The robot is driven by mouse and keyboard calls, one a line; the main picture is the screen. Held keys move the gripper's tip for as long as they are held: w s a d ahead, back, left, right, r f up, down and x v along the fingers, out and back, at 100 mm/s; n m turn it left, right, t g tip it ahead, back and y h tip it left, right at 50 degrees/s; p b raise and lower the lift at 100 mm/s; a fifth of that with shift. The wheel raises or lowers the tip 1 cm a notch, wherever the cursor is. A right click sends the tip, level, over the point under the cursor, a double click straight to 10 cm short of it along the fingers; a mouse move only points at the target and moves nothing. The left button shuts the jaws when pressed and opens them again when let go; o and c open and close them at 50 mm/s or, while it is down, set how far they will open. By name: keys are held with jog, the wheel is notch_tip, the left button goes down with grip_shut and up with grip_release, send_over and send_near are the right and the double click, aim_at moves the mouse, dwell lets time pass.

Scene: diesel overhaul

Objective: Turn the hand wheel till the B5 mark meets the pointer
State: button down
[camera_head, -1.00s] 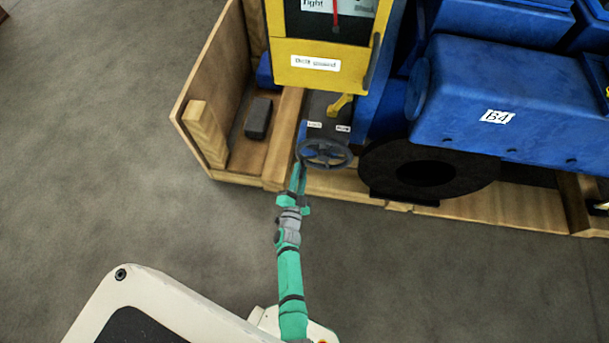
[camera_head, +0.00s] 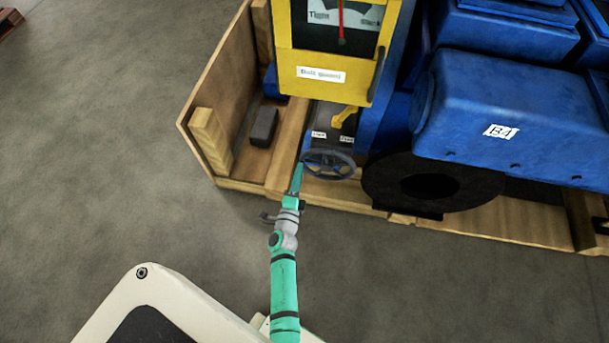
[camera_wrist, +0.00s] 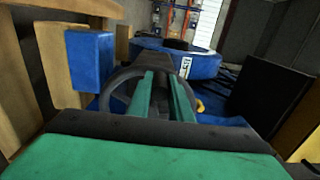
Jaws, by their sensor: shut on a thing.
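The dark hand wheel (camera_head: 330,163) stands low at the front of the engine, below the yellow belt guard. My gripper (camera_head: 298,172) is shut on the left part of its rim. In the wrist view the wheel's rim (camera_wrist: 107,86) curves behind my green fingers (camera_wrist: 164,98); the fingers hide where they grip. A blue drum (camera_wrist: 205,62) beyond it bears a white label (camera_wrist: 187,67), too small to read. I cannot make out a B5 mark. A yellow piece (camera_head: 344,116) sits just above the wheel; I cannot tell whether it is the pointer.
The yellow belt guard (camera_head: 318,87) and a blue block labelled B4 (camera_head: 500,132) rise behind the wheel. A black ring (camera_head: 382,182) is at its right. A wooden crate wall (camera_head: 216,98) and post (camera_head: 208,138) stand left. The grey floor in front is clear.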

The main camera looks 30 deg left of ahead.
jog(key=shift+r, duration=0.2)
dwell(0.3)
jog(key=c, duration=1.6)
grip_release()
jog(key=v, duration=1.1)
jog(key=shift+w, duration=0.1)
jog(key=s+d+r+n+h, duration=0.2)
jog(key=s+d+r+n, duration=0.2)
jog(key=s+d+r, duration=0.2)
jog(key=s+d+r+n+g+h, duration=0.1)
jog(key=s+d+r+n, duration=0.4)
jog(key=d, duration=0.6)
jog(key=s+d+r+n+h, duration=0.3)
jog(key=s+d+r+n, duration=0.1)
jog(key=s+d+r, duration=0.4)
jog(key=shift+s+d+r+n+g, duration=0.1)
jog(key=shift+s+d+n+g, duration=0.05)
jog(key=shift+s, duration=0.4)
jog(key=shift+s+d+r+n+g, duration=0.1)
jog(key=shift+s+n+g, duration=0.05)
jog(key=shift+s, duration=0.4)
